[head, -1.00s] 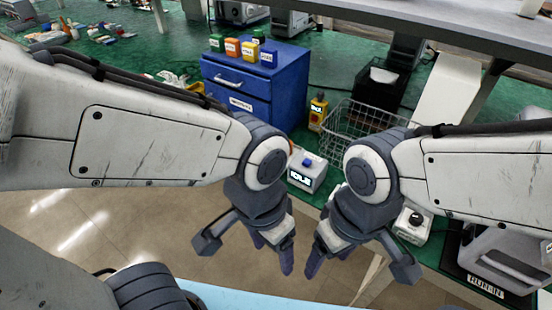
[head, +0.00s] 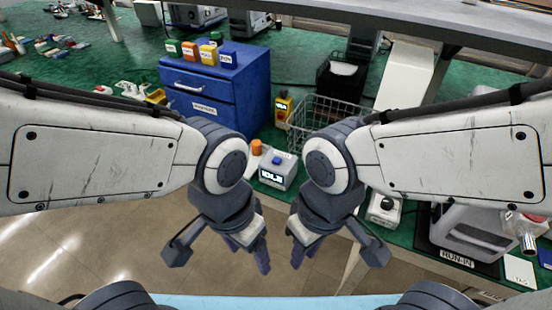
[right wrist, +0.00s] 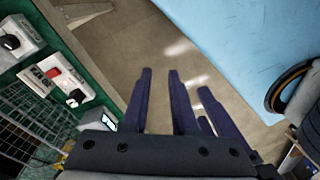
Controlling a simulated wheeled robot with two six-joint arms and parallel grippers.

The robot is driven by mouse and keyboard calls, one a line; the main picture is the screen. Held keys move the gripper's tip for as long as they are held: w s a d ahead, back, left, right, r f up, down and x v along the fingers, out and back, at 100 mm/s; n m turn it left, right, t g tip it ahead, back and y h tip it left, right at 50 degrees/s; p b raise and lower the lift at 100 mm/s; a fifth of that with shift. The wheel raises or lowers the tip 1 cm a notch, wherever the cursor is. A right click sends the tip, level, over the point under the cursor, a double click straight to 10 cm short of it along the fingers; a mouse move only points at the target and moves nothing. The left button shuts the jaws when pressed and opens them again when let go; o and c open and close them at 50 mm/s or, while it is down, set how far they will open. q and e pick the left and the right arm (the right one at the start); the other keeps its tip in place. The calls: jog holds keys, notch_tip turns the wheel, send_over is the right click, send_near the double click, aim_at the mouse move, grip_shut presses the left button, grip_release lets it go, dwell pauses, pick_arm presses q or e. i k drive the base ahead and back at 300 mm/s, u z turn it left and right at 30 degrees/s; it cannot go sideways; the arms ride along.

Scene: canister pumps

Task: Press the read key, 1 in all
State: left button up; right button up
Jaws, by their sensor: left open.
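A small grey box with a blue button (head: 277,158) on top and a lit display reading IDLE (head: 271,177) stands near the bench's front edge in the head view. I cannot read a label on the button. My left gripper (head: 248,258) is open and empty, below and left of the box, over the floor. My right gripper (head: 305,252) is below and right of the box, also empty. Its fingers show apart in the right wrist view (right wrist: 160,85), with bare floor between them. Neither gripper touches the box.
A blue drawer cabinet (head: 200,100) carries several small coloured containers. A wire basket (head: 330,115) stands behind the box, partly hidden by my right arm. A black-knobbed box (head: 383,207) and a RUN-IN machine (head: 480,230) stand to the right. An orange cap (head: 257,147) shows behind the box.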

aim_at(276, 161)
jog(key=z, duration=0.9)
jog(key=k, duration=0.7)
jog(key=u, duration=1.1)
jog(key=i, duration=0.5)
jog(key=u, duration=0.05)
